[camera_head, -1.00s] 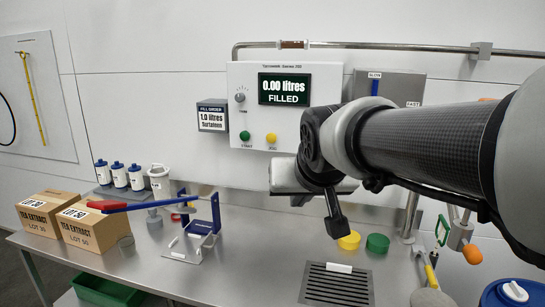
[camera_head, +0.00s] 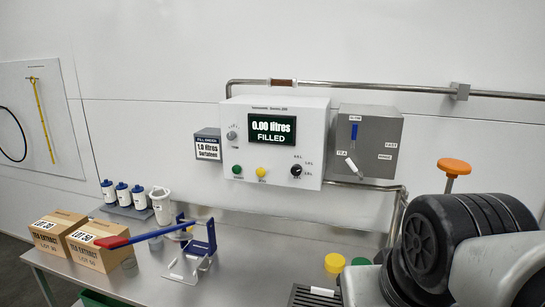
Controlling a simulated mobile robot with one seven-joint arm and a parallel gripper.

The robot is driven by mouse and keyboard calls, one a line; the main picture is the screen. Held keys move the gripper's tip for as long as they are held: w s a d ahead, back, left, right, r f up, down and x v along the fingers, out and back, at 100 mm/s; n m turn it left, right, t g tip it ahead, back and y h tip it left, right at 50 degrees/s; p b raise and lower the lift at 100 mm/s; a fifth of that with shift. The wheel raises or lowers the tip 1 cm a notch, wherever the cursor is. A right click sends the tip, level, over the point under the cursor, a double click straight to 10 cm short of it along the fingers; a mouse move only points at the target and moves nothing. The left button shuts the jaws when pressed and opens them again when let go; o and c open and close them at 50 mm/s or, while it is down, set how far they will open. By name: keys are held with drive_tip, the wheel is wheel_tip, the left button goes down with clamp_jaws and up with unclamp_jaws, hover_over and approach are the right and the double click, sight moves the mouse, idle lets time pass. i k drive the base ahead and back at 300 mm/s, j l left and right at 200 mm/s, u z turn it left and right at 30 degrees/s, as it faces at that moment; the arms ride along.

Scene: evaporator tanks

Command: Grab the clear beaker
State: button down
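My arm fills the lower right corner, well apart from the beaker. My gripper is not in view.
Two tea extract boxes (camera_head: 100,252) stand left of the beaker. A red-and-blue lever press (camera_head: 199,242) is to its right, its handle reaching toward the boxes. A white jug (camera_head: 162,208) and several blue-capped bottles (camera_head: 122,194) stand behind. A control panel (camera_head: 275,145) hangs on the wall.

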sight(130, 266)
drive_tip(key=u, duration=1.35)
drive_tip(key=i+j+z, duration=0.15)
drive_tip(key=z, duration=0.3)
drive_tip(key=i+j+z, duration=0.2)
drive_tip(key=z, duration=0.2)
drive_tip(key=i+j+z, duration=0.1)
drive_tip(key=z, duration=0.35)
drive_tip(key=i+j+z, duration=0.2)
drive_tip(key=j, duration=0.4)
drive_tip(key=j+z, duration=0.25)
drive_tip(key=j, duration=0.35)
drive_tip(key=i+j, duration=0.1)
drive_tip(key=j, duration=0.55)
drive_tip(key=i+j, duration=0.1)
drive_tip(key=j, duration=0.6)
drive_tip(key=i+j+z, duration=0.1)
drive_tip(key=j, duration=0.55)
drive_tip(key=i+j, duration=0.1)
drive_tip(key=j, duration=0.6)
